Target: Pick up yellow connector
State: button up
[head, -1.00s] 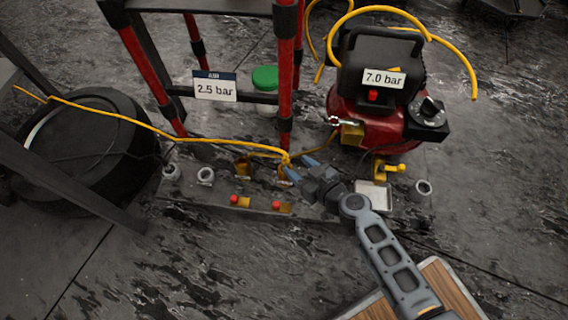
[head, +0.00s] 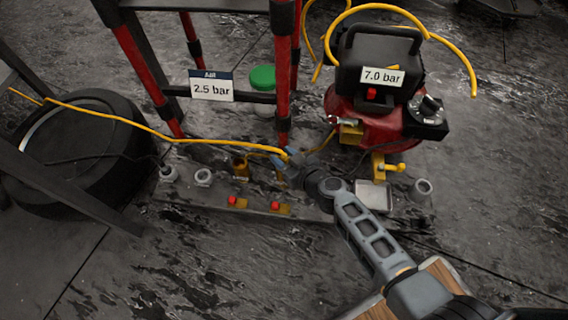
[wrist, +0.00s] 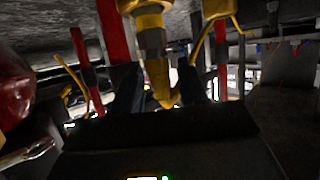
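The yellow connector (wrist: 154,45) is on the end of the yellow hose (head: 150,127). In the wrist view it stands between my two dark fingers, with a grey band around its middle and a thinner bent yellow piece below. My gripper (head: 287,158) is at the hose end in the head view, above the back of the dark plate. In the wrist view my gripper (wrist: 158,75) has its fingers apart, one on each side of the connector, with gaps seeming to show. Contact is hard to tell in the dim picture.
A red compressor (head: 375,115) labelled 7.0 bar stands right of my gripper. Red posts (head: 283,85) of a rack rise close behind it. The dark plate (head: 325,213) bears red-topped fittings (head: 233,200), grey rings and a pale tray (head: 374,197). A tire (head: 80,150) lies left.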

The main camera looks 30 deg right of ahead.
jog(key=c, duration=0.7)
grip_shut()
jog(key=shift+r, duration=0.1)
